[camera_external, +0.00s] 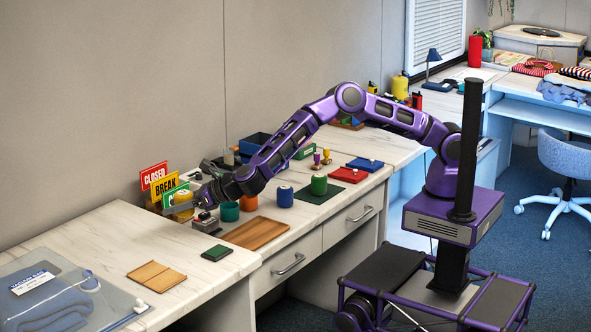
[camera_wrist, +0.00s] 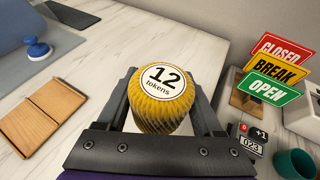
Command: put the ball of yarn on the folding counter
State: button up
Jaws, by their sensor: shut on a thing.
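The ball of yarn (camera_wrist: 160,93) is yellow, with a round white label reading "12 tokens", in the wrist view. My gripper (camera_wrist: 163,100) is shut on it, with one finger on each side. In the external view my gripper (camera_external: 188,203) is at the back of the counter, by the signs, and the yellow yarn (camera_external: 182,197) shows only in part. A white marbled counter (camera_external: 100,233) runs along the wall to the left; it also shows in the wrist view (camera_wrist: 205,40). I cannot tell which section is the folding one, nor the ball's exact height above the surface.
CLOSED, BREAK and OPEN signs (camera_external: 160,185) stand close behind my gripper. Bare counter lies between the signs and the board.

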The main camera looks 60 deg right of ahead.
aim_at(179, 240)
notch_tip(179, 240, down, 8)
jog(key=shift+r, duration=0.15)
dwell(0.3)
jog(key=shift+f+b, duration=0.2)
jog(key=shift+b, duration=0.3)
jog(key=o, duration=1.3)
jog(key=shift+r, duration=0.1)
jog(key=shift+o, duration=0.2)
jog(key=shift+r+p, duration=0.25)
jog(key=shift+p, duration=0.25)
jog(key=shift+s+d, duration=0.15)
jog(key=shift+s, duration=0.15)
jog(key=v, duration=1.1)
jog(key=shift+s+d, duration=0.1)
jog(key=shift+d, duration=0.05)
